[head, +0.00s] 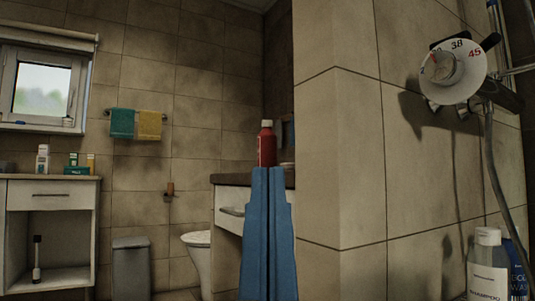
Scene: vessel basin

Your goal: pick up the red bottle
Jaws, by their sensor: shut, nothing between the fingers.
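The red bottle (266,148) has a pale cap and shows just above the tips of my gripper. It appears to stand upright on the dark vanity counter (228,179); its base is hidden behind my fingers. My blue gripper (268,170) points upward in the middle of the view. Its two fingers are pressed together with a thin seam between them, and they hold nothing. It lies in front of the bottle in the picture; how far apart they are in depth I cannot tell.
A tiled wall corner (335,170) stands close at right, with a shower control (453,67) and shampoo bottle (487,262). A toilet (198,250), grey bin (131,262) and white cabinet (50,195) with small bottles are at left. Towels (136,124) hang behind.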

